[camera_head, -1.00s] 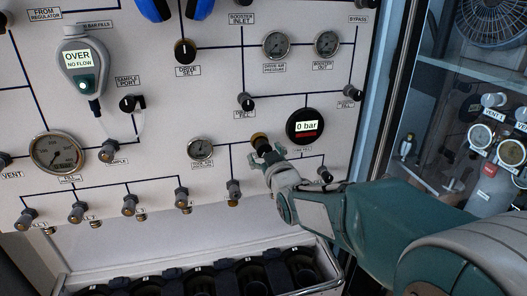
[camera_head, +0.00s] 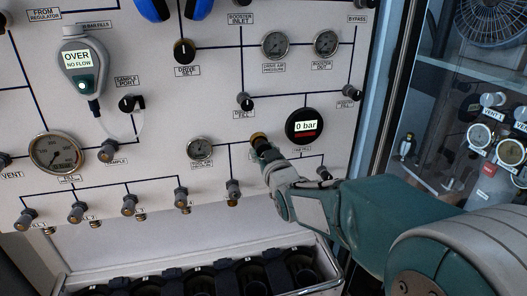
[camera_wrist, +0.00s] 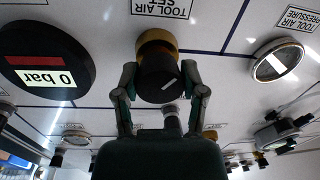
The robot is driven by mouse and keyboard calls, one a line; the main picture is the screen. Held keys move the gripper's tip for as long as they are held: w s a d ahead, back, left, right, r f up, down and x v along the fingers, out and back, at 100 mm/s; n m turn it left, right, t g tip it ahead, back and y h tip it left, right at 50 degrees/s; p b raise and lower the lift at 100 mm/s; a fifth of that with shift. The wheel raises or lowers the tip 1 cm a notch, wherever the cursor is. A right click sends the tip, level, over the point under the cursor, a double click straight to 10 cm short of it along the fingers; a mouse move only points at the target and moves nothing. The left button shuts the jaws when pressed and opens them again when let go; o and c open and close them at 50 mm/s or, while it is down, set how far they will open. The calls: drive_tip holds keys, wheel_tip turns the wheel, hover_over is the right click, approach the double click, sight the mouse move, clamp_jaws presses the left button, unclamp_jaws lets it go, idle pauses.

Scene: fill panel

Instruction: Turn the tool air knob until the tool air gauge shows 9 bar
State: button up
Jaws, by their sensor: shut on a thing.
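The tool air knob, black with a brass collar (camera_head: 258,138), sticks out of the panel. In the wrist view the knob (camera_wrist: 160,80) has a white mark on its face and sits by the TOOL AIR SET label (camera_wrist: 161,8). My gripper (camera_head: 266,152) is shut on it, with one finger on each side of the black cap in the wrist view (camera_wrist: 161,92). The round tool air gauge (camera_head: 199,149) is left of the knob. It also shows in the wrist view (camera_wrist: 279,63), seen at a slant. Its needle is too small to read.
A black digital gauge (camera_head: 305,126) reading 0 bar sits close to the right of the knob. Several valve knobs, such as one below left (camera_head: 233,188), surround my gripper. A rack of dark slots (camera_head: 200,281) lies below the panel.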

drive_tip(key=shift+m, duration=0.4)
drive_tip(key=o, duration=1.2)
drive_tip(key=shift+a, duration=0.15)
drive_tip(key=shift+c, duration=0.2)
drive_tip(key=v, duration=1.2)
drive_tip(key=shift+w, duration=0.1)
idle(1.0)
